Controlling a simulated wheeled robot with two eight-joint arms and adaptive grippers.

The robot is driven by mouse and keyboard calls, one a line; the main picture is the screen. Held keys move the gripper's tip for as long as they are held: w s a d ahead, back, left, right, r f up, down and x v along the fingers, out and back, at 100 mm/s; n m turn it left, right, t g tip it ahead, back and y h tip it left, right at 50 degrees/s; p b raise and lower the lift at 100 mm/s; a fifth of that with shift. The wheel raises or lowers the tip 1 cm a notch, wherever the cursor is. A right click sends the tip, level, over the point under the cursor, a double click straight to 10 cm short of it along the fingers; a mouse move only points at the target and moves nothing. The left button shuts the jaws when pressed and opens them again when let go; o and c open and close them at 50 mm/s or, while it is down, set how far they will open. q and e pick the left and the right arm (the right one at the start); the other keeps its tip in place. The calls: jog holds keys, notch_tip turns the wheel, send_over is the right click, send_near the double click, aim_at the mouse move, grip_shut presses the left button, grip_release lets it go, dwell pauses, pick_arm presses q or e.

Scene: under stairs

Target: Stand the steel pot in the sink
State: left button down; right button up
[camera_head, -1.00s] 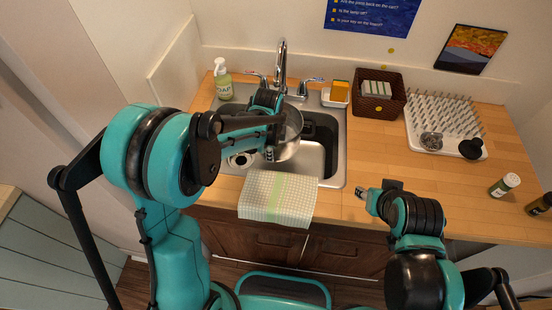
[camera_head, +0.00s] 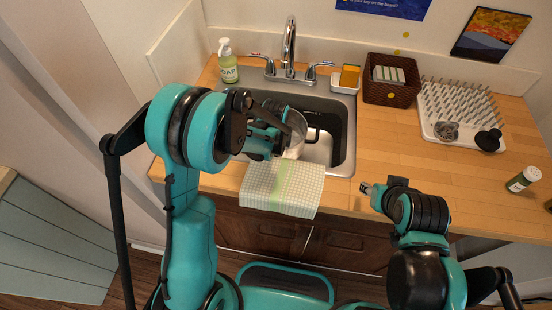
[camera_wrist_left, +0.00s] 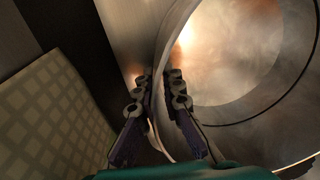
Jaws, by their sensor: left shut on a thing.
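The steel pot (camera_head: 297,127) is over or inside the left part of the sink (camera_head: 345,158), partly hidden behind my left arm. I cannot tell whether its base touches the sink floor. In the left wrist view my left gripper (camera_wrist_left: 160,82) is shut on the pot's rim, one finger inside the wall and one outside. The pot's round, shiny inside (camera_wrist_left: 235,50) looks empty there. My left gripper's fingertips are mostly hidden in the head view. My right gripper (camera_head: 367,188) is over the counter's front edge, away from the pot; its finger opening is unclear.
The tap (camera_head: 289,50) rises behind the sink. A checked towel (camera_head: 283,188) hangs over the front edge. A soap bottle (camera_head: 227,62) is at back left. A sponge holder (camera_head: 345,80), wicker basket (camera_head: 390,92) and drying rack (camera_head: 460,110) stand right. The right counter is partly clear.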

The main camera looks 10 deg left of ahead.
pick_arm(q)
jog(key=shift+r, duration=0.1)
pick_arm(e)
jog(key=shift+s, duration=0.1)
jog(key=shift+f, duration=0.1)
pick_arm(q)
jog(key=c, duration=1.7)
grip_release()
jog(key=shift+r, duration=0.1)
pick_arm(e)
jog(key=shift+r, duration=0.25)
pick_arm(q)
notch_tip(320, 180, up, 11)
jog(key=p, duration=0.4)
jog(key=shift+s+a+r+n+t, duration=1.15)
jog(key=shift+s+r+n, duration=0.9)
jog(key=shift+s+n, duration=0.85)
jog(key=shift+s+a+r+n+t, duration=1.2)
jog(key=shift+s+r+n, duration=0.9)
jog(key=shift+s+n, duration=0.8)
jog(key=shift+s+a+r+n+t, duration=1.15)
jog(key=shift+s+r+n, duration=1.15)
jog(key=shift+n, duration=0.9)
pick_arm(e)
jog(key=shift+r, duration=1.95)
